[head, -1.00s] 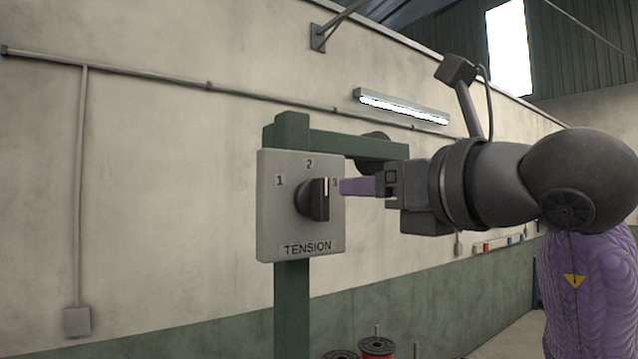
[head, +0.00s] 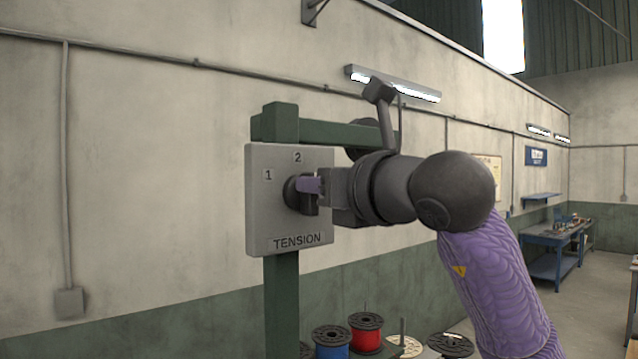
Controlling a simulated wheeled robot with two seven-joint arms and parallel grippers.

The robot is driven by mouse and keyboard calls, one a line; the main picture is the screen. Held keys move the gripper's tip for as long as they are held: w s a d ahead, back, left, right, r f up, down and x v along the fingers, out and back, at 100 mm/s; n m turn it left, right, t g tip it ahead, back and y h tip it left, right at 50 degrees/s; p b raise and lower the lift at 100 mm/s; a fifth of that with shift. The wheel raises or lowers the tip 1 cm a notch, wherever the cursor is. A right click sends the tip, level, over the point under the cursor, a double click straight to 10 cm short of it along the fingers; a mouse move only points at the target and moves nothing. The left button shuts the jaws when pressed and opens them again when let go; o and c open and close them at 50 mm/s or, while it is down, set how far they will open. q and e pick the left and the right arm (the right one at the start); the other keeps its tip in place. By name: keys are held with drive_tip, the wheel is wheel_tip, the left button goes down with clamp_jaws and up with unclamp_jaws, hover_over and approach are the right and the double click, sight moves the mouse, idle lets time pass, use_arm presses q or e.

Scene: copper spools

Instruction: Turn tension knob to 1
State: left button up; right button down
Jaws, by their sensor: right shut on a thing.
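The tension knob (head: 292,194) is black and round with a raised grip bar. It sits on a light grey panel (head: 262,222) marked TENSION, with the numbers 1 and 2 showing at left and top; the 3 is hidden behind my right gripper. My right gripper (head: 312,190) comes in from the right with its purple fingers at the knob, shut on the knob's grip. The knob's pointer mark is hidden, so its setting cannot be read. My left gripper is not in view.
A green post (head: 282,300) and crossbar carry the panel. Below right stand a blue spool (head: 331,343), a red spool (head: 366,333) and other reels. A blue workbench (head: 552,245) stands far right.

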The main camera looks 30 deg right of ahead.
drive_tip(key=shift+n, duration=0.4)
drive_tip(key=n, duration=0.7)
drive_tip(key=a+n, duration=0.1)
drive_tip(key=n, duration=0.3)
drive_tip(key=shift+f, duration=0.3)
drive_tip(key=shift+n, duration=0.3)
drive_tip(key=c, duration=0.6)
unclamp_jaws()
drive_tip(key=shift+s, duration=0.15)
